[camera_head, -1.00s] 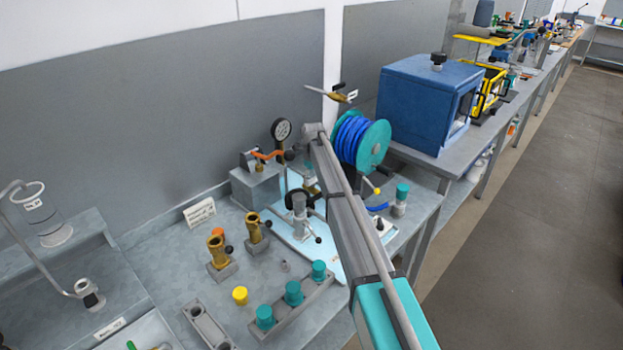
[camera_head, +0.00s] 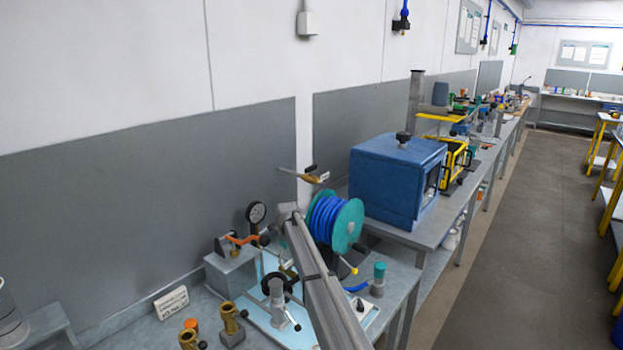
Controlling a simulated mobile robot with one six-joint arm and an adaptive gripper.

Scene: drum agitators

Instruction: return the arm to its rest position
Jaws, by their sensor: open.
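A grey link of my arm (camera_head: 325,292) runs from the bottom edge up to a rounded joint just left of the blue hose reel. It passes in front of the bench and hides part of it. My gripper is not visible in the head view. I cannot see the far end of the arm beyond that joint.
The hose reel (camera_head: 335,221) stands close to the arm's right side. A pressure gauge (camera_head: 257,213) and brass fittings (camera_head: 231,322) are on the bench to its left. A blue cabinet (camera_head: 393,182) stands behind. The floor aisle (camera_head: 510,220) at right is clear.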

